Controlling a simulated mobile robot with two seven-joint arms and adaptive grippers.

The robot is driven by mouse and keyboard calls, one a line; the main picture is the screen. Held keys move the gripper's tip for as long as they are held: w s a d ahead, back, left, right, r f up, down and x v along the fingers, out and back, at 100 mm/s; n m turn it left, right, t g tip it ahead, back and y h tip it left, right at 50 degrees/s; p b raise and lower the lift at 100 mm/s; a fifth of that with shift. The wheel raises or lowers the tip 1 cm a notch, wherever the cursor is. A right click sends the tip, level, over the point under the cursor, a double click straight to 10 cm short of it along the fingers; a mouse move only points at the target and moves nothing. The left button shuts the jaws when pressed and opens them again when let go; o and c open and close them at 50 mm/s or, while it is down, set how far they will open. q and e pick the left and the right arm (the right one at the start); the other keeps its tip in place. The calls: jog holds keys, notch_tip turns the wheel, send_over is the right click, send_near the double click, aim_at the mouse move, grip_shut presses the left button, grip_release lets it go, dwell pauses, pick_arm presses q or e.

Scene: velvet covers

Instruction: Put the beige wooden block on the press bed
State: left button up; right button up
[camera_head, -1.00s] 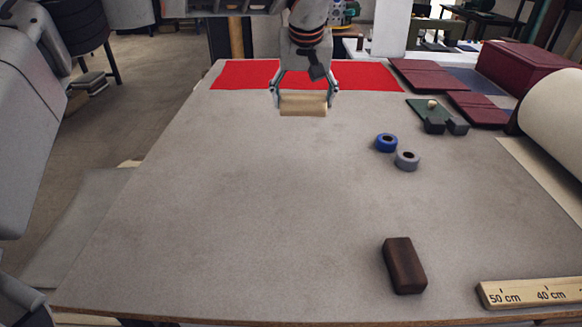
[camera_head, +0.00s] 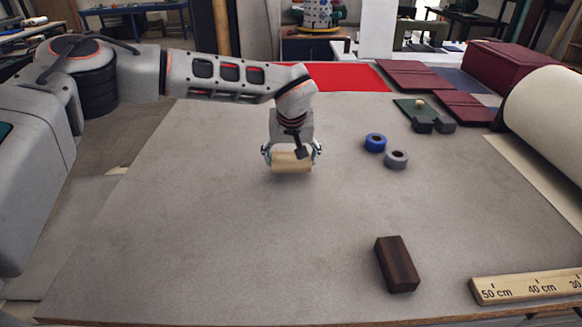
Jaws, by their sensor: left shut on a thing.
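My left gripper (camera_head: 291,156) reaches in from the left over the middle of the table. It is shut on the beige wooden block (camera_head: 291,164), which lies crosswise between the two fingers. The block is over the bare grey tabletop, in front of the red sheet; I cannot tell whether it touches the table. The red sheet (camera_head: 350,78) lies flat at the far edge, partly behind my left arm. I cannot tell which thing is the press bed. My right gripper is not in view.
A dark brown block (camera_head: 397,265) and a wooden ruler (camera_head: 525,288) lie in front. Dark red covers (camera_head: 412,75) and a white roll (camera_head: 550,115) are at right. The left tabletop is clear.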

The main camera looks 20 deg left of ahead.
aim_at(291, 168)
pick_arm(q)
jog(key=shift+f, duration=1.55)
jog(key=shift+f, duration=0.15)
jog(key=o, duration=1.2)
